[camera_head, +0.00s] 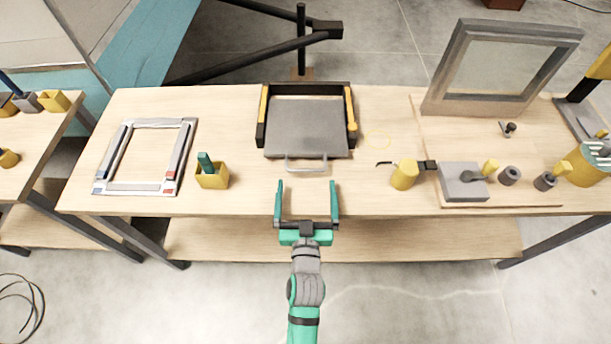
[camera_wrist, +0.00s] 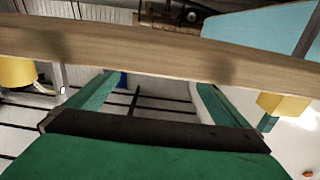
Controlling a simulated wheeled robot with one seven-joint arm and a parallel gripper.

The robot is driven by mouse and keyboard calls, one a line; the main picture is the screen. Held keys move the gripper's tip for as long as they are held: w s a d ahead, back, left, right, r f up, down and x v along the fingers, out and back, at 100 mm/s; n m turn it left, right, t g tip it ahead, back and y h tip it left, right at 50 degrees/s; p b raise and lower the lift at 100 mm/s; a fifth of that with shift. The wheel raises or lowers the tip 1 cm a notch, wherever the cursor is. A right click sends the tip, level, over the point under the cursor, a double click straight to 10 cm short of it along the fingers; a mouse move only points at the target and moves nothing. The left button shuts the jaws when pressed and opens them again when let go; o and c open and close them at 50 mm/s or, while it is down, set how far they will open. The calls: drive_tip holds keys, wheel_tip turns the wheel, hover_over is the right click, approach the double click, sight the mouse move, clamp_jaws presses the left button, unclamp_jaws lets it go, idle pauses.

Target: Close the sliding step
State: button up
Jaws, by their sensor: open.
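The sliding step (camera_head: 304,129) is a grey plate with a pale handle (camera_head: 306,163) on its front edge. It sits in a black frame with yellow side rails (camera_head: 352,112) on the wooden bench. The plate sticks out a little past the front of the frame, toward me. My gripper (camera_head: 307,187) is open and empty, just in front of the handle at the bench's front edge. It does not appear to touch the handle. The wrist view shows my open fingers (camera_wrist: 155,95) and the bench edge (camera_wrist: 160,52), but I cannot make out the step there.
A flat grey frame (camera_head: 185,157) and a small yellow holder (camera_head: 212,178) lie left of the step. A yellow cylinder (camera_head: 404,174), a grey block (camera_head: 464,183) and an upright window frame (camera_head: 437,103) stand to the right. The bench just around the step is clear.

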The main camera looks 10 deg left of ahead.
sight(306, 185)
drive_tip(key=shift+s, duration=1.45)
drive_tip(key=s, duration=0.4)
drive_tip(key=shift+d, duration=0.35)
drive_tip(key=shift+w+a, duration=0.2)
drive_tip(key=shift+w, duration=1.6)
drive_tip(key=shift+w+a, duration=0.25)
drive_tip(key=shift+w, duration=1.5)
drive_tip(key=shift+w+a, duration=0.2)
drive_tip(key=shift+w, duration=1.6)
drive_tip(key=shift+c, duration=0.6)
